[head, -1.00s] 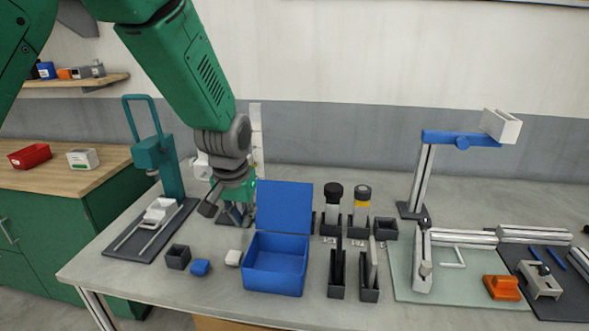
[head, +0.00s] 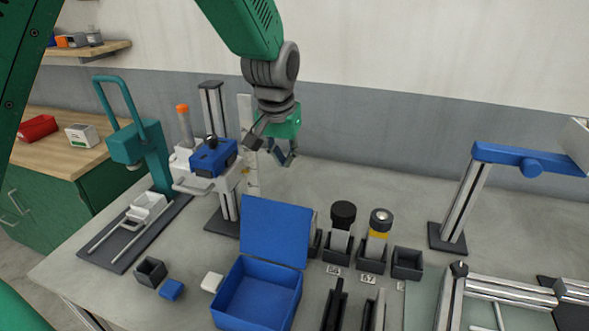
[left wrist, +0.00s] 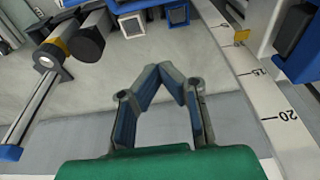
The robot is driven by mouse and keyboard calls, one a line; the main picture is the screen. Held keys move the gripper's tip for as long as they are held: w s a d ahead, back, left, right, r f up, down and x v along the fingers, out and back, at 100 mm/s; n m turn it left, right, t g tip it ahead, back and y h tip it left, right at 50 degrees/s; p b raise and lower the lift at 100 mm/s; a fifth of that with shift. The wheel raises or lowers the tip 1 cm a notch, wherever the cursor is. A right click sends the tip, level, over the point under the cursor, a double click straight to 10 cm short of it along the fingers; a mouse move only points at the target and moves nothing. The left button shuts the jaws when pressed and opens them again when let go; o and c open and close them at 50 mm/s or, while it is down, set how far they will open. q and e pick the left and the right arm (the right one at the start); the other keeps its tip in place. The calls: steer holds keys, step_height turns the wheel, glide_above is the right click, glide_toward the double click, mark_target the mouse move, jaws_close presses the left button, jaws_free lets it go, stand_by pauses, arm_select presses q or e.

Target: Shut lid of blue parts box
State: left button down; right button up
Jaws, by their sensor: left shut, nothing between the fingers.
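The blue parts box (head: 233,306) stands open on the bench at the lower middle of the head view. Its blue lid (head: 275,232) stands up from the back edge, tilted slightly back. My left gripper (head: 287,160) is above and beyond the lid's top edge, apart from it. In the left wrist view its fingers (left wrist: 172,75) meet at the tips with nothing between them. My right gripper is in neither view now.
A blue-topped stand (head: 213,158) is left of my left gripper. A dark cup (head: 150,271), a blue block (head: 172,289) and a white block (head: 212,282) lie left of the box. Black-capped (head: 343,215) and yellow-banded (head: 380,222) holders stand right of the lid.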

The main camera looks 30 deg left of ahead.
mark_target(277, 228)
arm_select(q)
steer(key=x, duration=0.9)
steer(key=s, duration=0.1)
steer(key=s+p, duration=0.1)
steer(key=s, duration=0.1)
steer(key=shift+s+d+p, duration=0.3)
steer(key=shift+d, duration=0.1)
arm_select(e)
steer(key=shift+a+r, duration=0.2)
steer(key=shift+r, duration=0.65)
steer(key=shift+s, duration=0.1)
